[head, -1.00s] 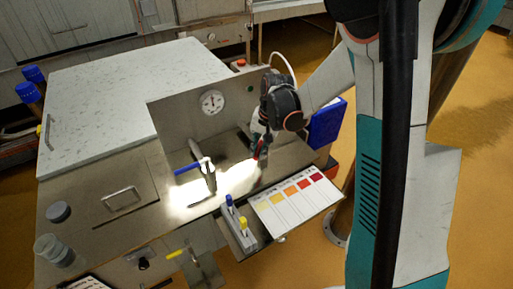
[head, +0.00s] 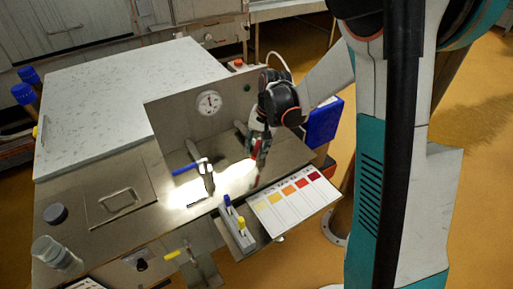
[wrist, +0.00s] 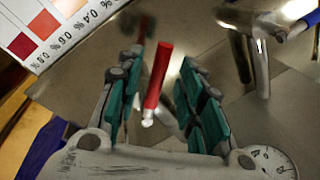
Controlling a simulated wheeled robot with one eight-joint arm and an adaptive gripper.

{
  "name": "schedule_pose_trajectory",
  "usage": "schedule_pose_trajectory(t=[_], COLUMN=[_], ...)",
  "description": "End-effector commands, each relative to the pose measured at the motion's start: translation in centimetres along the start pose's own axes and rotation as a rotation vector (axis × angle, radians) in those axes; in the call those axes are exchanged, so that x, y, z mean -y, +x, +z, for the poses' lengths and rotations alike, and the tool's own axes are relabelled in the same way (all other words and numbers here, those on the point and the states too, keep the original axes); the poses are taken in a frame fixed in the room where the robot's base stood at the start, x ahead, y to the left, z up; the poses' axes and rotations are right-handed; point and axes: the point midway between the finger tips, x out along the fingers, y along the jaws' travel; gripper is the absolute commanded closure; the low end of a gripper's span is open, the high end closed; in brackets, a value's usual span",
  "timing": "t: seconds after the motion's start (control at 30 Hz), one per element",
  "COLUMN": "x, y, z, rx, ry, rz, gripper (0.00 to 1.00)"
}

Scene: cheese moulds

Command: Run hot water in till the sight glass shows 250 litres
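A red-handled lever (wrist: 158,80) lies between my gripper's teal fingers in the wrist view. My gripper (wrist: 156,102) is open around it, with gaps on both sides. In the head view, my gripper (head: 259,150) is low over the steel top, right of the blue-handled tap (head: 190,167). The blue tap's metal spout and blue handle (wrist: 300,27) also show at the wrist view's upper right. A round dial (head: 209,103) is on the upright panel; part of it (wrist: 268,162) shows in the wrist view. I cannot make out a sight glass or running water.
A colour chart (head: 294,203) juts out at the front right, close to my gripper. A holder with blue and yellow-topped items (head: 237,230) stands beside it. A blue box (head: 323,124) is right of my gripper. A pale lid (head: 120,95) covers the back left.

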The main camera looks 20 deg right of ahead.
Motion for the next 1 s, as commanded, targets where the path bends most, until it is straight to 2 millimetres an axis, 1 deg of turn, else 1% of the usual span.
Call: schedule_pose_trajectory(t=[0.17, 0.4, 0.5, 0.6, 0.7, 1.0], x=[0.0, -0.1, -0.1, 0.0, 0.0, 0.0], y=[-3.0, -7.8, -9.3, -10.4, -10.9, -11.1], z=[0.1, 0.0, 0.0, 0.0, 0.0, 0.0], rx=[0.000, 0.000, 0.000, 0.000, 0.000, 0.000], ry=[0.001, 0.001, 0.001, 0.000, 0.000, 0.000], rz=[0.000, 0.000, 0.000, 0.000, 0.000, 0.000], gripper=[0.65, 0.65, 0.65, 0.65, 0.65, 0.65])
